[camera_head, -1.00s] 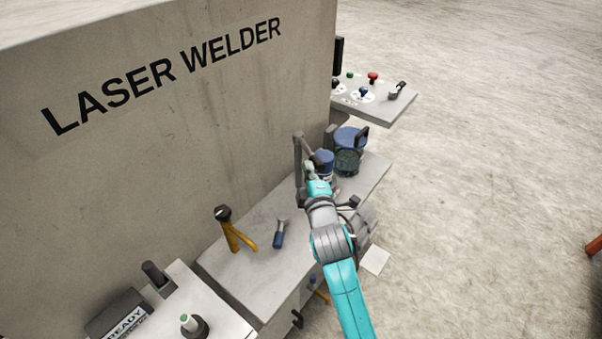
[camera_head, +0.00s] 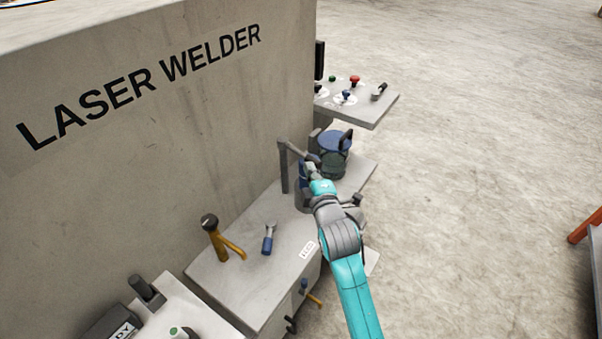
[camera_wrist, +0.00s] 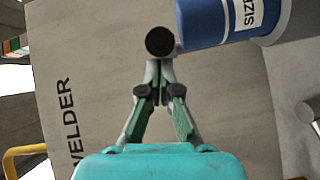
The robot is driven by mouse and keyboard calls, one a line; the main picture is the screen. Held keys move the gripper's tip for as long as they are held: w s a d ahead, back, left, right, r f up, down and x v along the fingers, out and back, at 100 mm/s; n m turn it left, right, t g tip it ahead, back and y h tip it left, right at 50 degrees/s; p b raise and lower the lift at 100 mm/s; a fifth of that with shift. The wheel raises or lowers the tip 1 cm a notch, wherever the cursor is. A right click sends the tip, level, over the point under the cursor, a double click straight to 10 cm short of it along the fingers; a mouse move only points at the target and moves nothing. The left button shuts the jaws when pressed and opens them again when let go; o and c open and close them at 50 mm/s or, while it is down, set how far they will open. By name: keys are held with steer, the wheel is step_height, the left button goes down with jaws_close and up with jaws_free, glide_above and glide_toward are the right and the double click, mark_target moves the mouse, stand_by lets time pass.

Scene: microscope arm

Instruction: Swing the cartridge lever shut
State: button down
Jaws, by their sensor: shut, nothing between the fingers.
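A grey lever arm (camera_head: 293,148) reaches right from the top of an upright grey post (camera_head: 284,175) on the bench. A blue cylinder (camera_head: 303,171) stands beside the post, partly hidden by my gripper. In the wrist view the blue cylinder (camera_wrist: 208,22) carries a white label reading "SIZ…". My gripper (camera_head: 310,168) is at the cylinder's right side, near the lever's end. In the wrist view my gripper (camera_wrist: 157,64) is shut and empty. A round black knob end (camera_wrist: 160,42) lies right at its fingertips; I cannot tell whether they touch.
A round blue-topped fixture (camera_head: 336,141) stands just behind. A yellow-handled lever (camera_head: 222,240) and a blue-handled lever (camera_head: 268,241) stand on the bench front left. The welder wall (camera_head: 150,130) borders the left. A control panel (camera_head: 370,107) juts out behind.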

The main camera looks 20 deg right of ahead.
steer(key=shift+w+d, duration=0.25)
steer(key=shift+d, duration=0.5)
steer(key=shift+w+d, duration=0.2)
steer(key=shift+d, duration=0.55)
steer(key=shift+w+d+r, duration=0.15)
steer(key=shift+d, duration=0.25)
steer(key=shift+d, duration=0.1)
steer(key=s, duration=0.1)
glide_toward(320, 166)
steer(key=shift+s+r, duration=0.15)
steer(key=shift+s, duration=0.75)
